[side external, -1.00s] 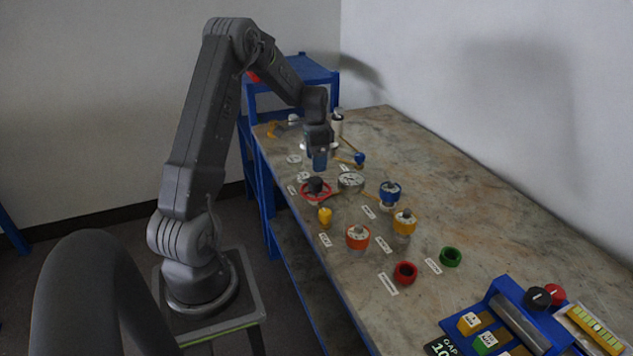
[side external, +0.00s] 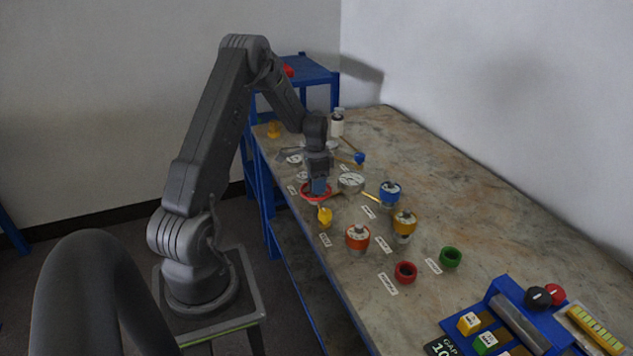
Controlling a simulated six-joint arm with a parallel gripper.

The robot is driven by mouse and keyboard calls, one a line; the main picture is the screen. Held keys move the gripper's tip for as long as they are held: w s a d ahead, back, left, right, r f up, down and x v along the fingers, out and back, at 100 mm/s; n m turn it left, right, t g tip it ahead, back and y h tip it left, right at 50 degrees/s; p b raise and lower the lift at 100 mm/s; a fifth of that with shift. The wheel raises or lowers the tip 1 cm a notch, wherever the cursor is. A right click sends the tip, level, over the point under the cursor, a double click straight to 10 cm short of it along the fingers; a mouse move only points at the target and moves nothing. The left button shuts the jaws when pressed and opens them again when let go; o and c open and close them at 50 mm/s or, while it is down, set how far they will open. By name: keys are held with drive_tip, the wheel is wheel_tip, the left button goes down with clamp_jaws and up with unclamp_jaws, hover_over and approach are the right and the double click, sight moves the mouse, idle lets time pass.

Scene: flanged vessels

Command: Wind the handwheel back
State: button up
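The red handwheel (side external: 328,197) lies flat near the left edge of the bench, beside a round dial gauge (side external: 351,182). My gripper (side external: 318,190) points down over the handwheel, at or just above its hub. The dark hub knob is hidden behind it, and most of the wheel's far rim is covered too. The fingers are too small and dark to tell whether they are open or shut, or whether they touch the wheel.
A yellow knob (side external: 325,216) stands just in front of the wheel. Blue (side external: 390,193), yellow (side external: 404,224) and orange (side external: 357,238) flanged vessels stand to the right and nearer.

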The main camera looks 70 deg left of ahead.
drive_tip(key=c, duration=0.6)
drive_tip(key=shift+n, duration=0.3)
drive_tip(key=n, duration=0.8)
drive_tip(key=shift+a, duration=0.1)
drive_tip(key=n, duration=0.4)
drive_tip(key=shift+s, duration=0.1)
drive_tip(key=n, duration=0.4)
drive_tip(key=shift+n, duration=0.3)
